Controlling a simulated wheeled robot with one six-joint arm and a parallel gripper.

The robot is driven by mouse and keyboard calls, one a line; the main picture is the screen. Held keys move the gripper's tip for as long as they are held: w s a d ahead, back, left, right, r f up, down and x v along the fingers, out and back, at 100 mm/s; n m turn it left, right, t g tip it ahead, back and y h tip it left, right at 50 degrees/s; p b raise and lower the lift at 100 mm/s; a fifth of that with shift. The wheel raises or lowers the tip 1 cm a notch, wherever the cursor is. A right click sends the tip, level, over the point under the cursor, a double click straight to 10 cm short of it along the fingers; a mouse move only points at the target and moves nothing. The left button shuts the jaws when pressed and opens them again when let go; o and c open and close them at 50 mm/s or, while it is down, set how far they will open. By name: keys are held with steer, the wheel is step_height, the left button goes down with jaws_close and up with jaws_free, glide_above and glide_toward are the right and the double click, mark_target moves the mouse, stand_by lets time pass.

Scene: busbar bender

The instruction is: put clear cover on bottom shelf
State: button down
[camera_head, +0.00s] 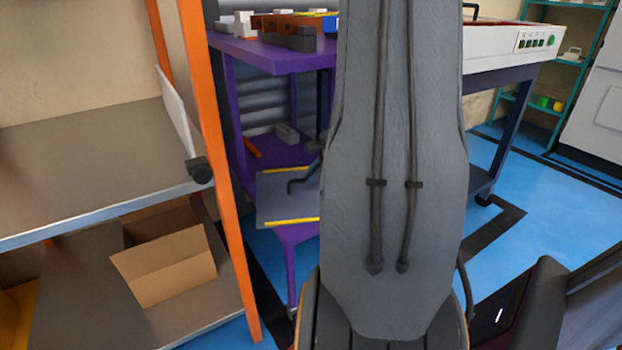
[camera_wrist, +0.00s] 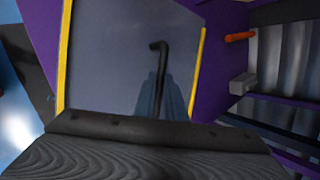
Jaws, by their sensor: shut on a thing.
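The clear cover (camera_head: 275,190) is a see-through grey panel with yellow strips along two opposite edges and a bent black handle (camera_wrist: 160,60). My gripper (camera_wrist: 161,82) shows in the wrist view as two bluish fingers, shut on the handle. In the head view my arm hides the gripper and the right part of the cover. The purple bottom shelf (camera_head: 262,153) of the purple table lies behind and around the cover. The cover overlaps the shelf's front part in the picture; I cannot tell whether it touches the shelf.
A grey block (camera_head: 286,133) and an orange tool (camera_head: 252,147) are on the bottom shelf. The purple tabletop (camera_head: 275,55) is above, holding several parts. An orange rack post (camera_head: 215,170) stands close at left, with a cardboard box (camera_head: 165,265).

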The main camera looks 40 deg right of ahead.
steer(key=c, duration=1.8)
jaws_free()
steer(key=shift+f, duration=0.1)
steer(key=shift+s+r+p, duration=0.1)
steer(key=shift+r+p, duration=0.2)
steer(key=p+v, duration=0.5)
steer(key=v, duration=0.6)
steer(key=shift+s+r, duration=0.25)
